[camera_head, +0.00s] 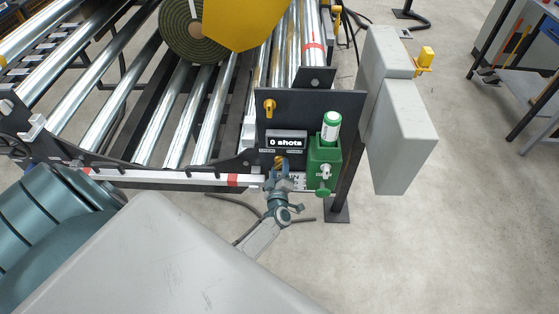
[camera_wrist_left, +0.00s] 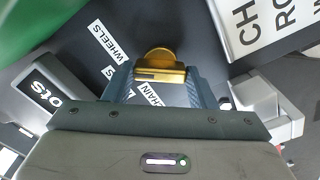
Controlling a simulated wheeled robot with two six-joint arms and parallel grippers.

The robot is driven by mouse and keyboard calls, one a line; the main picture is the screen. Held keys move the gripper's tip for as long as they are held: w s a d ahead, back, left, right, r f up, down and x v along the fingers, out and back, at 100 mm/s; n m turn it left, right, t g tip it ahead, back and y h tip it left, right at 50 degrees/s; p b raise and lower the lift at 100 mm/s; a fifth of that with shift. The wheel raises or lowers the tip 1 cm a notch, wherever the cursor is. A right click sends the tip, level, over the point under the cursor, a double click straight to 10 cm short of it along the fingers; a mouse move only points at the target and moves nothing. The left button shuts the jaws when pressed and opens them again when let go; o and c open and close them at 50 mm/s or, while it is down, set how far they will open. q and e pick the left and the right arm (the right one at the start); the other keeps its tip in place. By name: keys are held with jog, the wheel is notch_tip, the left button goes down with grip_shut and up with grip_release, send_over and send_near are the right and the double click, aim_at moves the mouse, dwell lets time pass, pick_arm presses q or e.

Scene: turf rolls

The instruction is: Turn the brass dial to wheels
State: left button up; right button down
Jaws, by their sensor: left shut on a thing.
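The brass dial (camera_head: 280,161) is on the dark panel (camera_head: 345,101), just below the "0 shots" display (camera_head: 287,142). My left gripper (camera_head: 281,172) is shut on it. In the left wrist view the brass dial (camera_wrist_left: 160,64) sits between the two blue-grey fingers, its rounded top showing beyond them. A "WHEELS" label (camera_wrist_left: 108,42) lies to the upper left of the dial. A "CHAIN" label (camera_wrist_left: 151,94) is partly hidden by the gripper. The dial's pointer position cannot be told. My right gripper is not in view.
A green holder (camera_head: 322,168) with a green and white bottle (camera_head: 331,126) stands right beside the dial. A second yellow knob (camera_head: 269,106) is above. The roller conveyor (camera_head: 150,120) carries a turf roll (camera_head: 190,35). A grey box (camera_head: 402,135) stands to the right.

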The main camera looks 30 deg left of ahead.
pick_arm(q)
jog(key=shift+m+p, duration=0.4)
jog(key=shift+m, duration=0.5)
jog(key=o, duration=1)
jog(key=shift+d, duration=0.1)
jog(key=b+v, duration=0.1)
jog(key=v, duration=0.9)
jog(key=shift+s+d+b, duration=0.15)
jog(key=shift+s+b, duration=0.15)
jog(key=shift+s, duration=0.05)
